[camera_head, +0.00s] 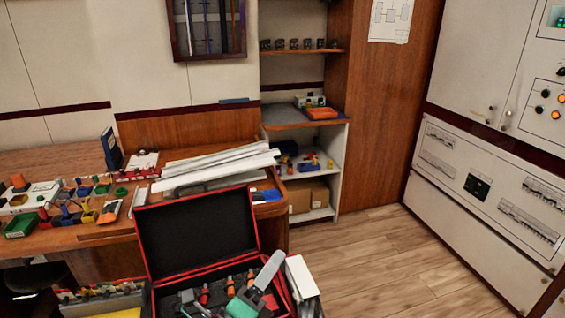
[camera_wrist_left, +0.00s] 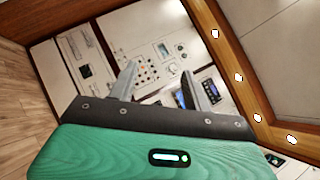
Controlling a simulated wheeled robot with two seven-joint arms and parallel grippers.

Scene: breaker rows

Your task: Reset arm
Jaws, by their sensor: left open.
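My left gripper (camera_head: 268,273) shows at the bottom of the head view, with its green body and a grey finger in front of the open tool case. In the left wrist view its two grey fingers (camera_wrist_left: 158,88) stand apart with nothing between them. They point towards a pale cabinet front with meters and buttons, which lies beyond the fingertips. The white cabinet (camera_head: 481,152) with rows of breakers stands on the right of the head view, apart from the gripper. My right gripper is not in view.
A black case with red edging (camera_head: 197,232) stands open at the bottom centre, holding tools. A wooden bench (camera_head: 100,237) at left carries coloured bins and papers. Shelves (camera_head: 334,165) stand behind. The wooden floor (camera_head: 385,262) between case and cabinet is clear.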

